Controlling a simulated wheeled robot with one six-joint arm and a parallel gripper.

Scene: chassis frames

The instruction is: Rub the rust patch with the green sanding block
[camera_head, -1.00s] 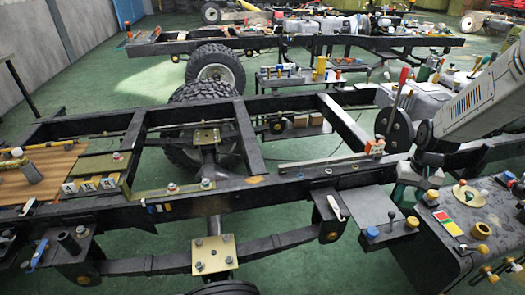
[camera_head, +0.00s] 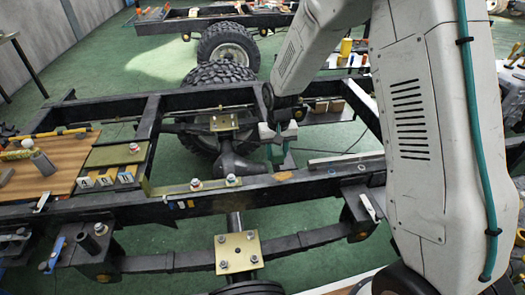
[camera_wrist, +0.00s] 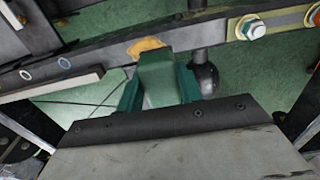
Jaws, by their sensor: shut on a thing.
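The rust patch (camera_head: 283,176) is a small orange-brown spot on top of the long black near rail (camera_head: 330,180). It also shows in the wrist view (camera_wrist: 146,46), partly covered along its lower edge. My gripper (camera_head: 281,152) hangs just beyond the patch, over the gap behind the rail. Its teal fingers are shut on the green sanding block, which shows between them in the wrist view (camera_wrist: 157,70). The block's far end lies close to the patch in that view. I cannot tell whether they touch.
Bolts on an olive bracket (camera_head: 190,190) rise from the rail left of the patch. A pale bar (camera_head: 340,158) lies right of it. A wooden board (camera_head: 55,160) with tools and numbered yellow markers is at far left. A large tyre (camera_head: 217,88) stands behind.

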